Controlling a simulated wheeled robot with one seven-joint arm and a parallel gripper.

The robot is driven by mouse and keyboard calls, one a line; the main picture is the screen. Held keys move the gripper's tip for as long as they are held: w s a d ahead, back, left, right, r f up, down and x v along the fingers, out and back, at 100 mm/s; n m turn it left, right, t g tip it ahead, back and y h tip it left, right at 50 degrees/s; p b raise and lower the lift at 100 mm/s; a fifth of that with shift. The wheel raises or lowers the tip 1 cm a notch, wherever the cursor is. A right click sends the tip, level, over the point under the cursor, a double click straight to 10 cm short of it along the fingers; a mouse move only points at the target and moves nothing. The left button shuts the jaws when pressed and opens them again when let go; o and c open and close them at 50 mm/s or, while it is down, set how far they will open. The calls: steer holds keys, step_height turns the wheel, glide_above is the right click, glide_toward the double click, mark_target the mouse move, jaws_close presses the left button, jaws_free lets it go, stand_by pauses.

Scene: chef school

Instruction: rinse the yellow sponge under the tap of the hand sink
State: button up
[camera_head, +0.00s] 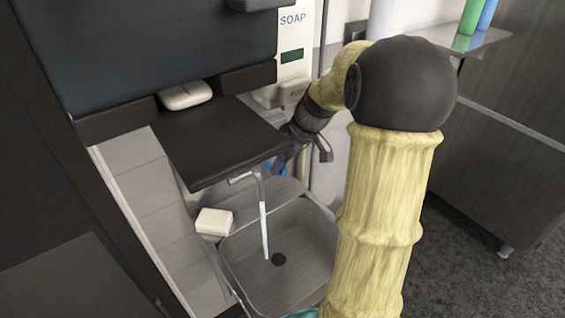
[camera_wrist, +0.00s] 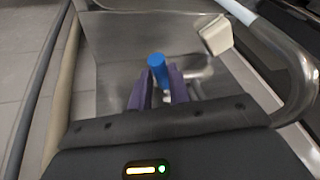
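The hand sink (camera_head: 312,236) is a grey metal basin with a dark drain. A pale cream block (camera_head: 215,221) lies on the sink's left edge, also in the wrist view (camera_wrist: 216,35). It may be the sponge; no clearly yellow sponge shows. My gripper (camera_wrist: 161,75) is at the sink's back, its purple fingers either side of a blue handle (camera_wrist: 157,61). Contact is unclear.
A black panel (camera_head: 215,140) overhangs the tap, with a white rounded object (camera_head: 185,95) on it. A soap dispenser (camera_head: 292,45) hangs on the wall behind. A shelf (camera_head: 470,42) with green and blue bottles is at the upper right. The basin floor looks empty.

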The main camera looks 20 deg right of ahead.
steer(key=o, duration=0.4)
steer(key=shift+c, duration=0.2)
steer(key=shift+r, duration=0.1)
steer(key=shift+d+r, duration=0.15)
steer(key=shift+r, duration=0.1)
steer(key=s+d+r, duration=0.4)
steer(key=s+d, duration=0.3)
steer(key=d, duration=0.4)
steer(key=shift+s+d+b, duration=0.3)
